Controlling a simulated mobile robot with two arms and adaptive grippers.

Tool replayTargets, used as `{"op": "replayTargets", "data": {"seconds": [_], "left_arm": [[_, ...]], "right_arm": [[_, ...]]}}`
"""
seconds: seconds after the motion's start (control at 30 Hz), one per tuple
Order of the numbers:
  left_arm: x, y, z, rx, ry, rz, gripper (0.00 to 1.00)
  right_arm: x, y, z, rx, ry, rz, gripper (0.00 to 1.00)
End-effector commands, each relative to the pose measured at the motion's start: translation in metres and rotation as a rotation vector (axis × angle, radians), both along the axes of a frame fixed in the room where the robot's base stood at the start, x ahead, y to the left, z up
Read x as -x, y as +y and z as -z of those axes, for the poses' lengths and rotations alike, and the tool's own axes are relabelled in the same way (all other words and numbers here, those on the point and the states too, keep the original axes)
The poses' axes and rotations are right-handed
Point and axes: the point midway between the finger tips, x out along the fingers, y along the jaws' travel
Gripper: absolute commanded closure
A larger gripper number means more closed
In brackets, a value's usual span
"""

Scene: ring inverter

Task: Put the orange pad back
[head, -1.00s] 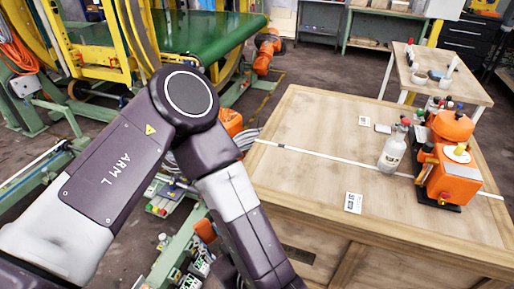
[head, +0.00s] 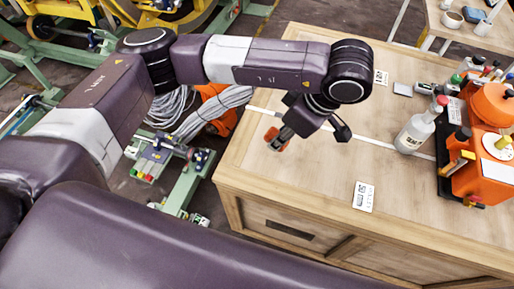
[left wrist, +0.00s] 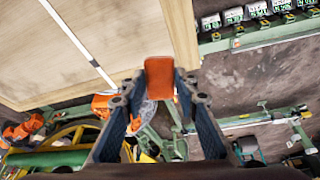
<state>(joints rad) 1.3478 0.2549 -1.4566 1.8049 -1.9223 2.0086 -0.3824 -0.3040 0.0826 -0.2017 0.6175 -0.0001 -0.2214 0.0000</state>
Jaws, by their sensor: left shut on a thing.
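The orange pad (head: 271,135) is at the tip of my left gripper (head: 281,141), above the left part of the wooden table (head: 325,160) in the head view. In the left wrist view the pad (left wrist: 159,72) stands between the two dark fingers of my left gripper (left wrist: 160,92), which are shut on it. Its lower part is partly hidden by the gripper. The pad looks clear of the tabletop, but its exact height I cannot tell. My right gripper is not in view.
A white strip (head: 376,142) crosses the tabletop. A white spray bottle (head: 413,132), an orange machine (head: 482,180) and small bottles stand at the right. A printed card (head: 363,196) lies near the front. The middle is largely clear. Grey cable coils (head: 178,105) hang left of the table.

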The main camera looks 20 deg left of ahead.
Motion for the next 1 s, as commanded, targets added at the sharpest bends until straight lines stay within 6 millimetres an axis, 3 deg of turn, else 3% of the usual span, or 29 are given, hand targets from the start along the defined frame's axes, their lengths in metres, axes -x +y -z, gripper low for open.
{"op": "replayTargets", "data": {"seconds": [0.1, 0.3, 0.57, 0.67, 1.0], "left_arm": [[-0.024, 0.018, -0.011, 0.126, 0.047, -0.098, 0.91], [-0.053, 0.055, -0.023, 0.279, 0.078, -0.207, 0.91], [-0.066, 0.079, -0.023, 0.354, 0.086, -0.260, 0.91], [-0.066, 0.079, -0.006, 0.357, 0.088, -0.261, 0.91], [-0.065, 0.080, 0.081, 0.354, 0.089, -0.263, 0.91]], "right_arm": [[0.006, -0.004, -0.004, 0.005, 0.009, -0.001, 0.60], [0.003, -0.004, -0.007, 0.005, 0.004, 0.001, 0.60], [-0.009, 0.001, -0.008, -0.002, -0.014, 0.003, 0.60], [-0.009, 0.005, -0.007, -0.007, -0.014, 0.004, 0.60], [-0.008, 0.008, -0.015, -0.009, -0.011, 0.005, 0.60]]}}
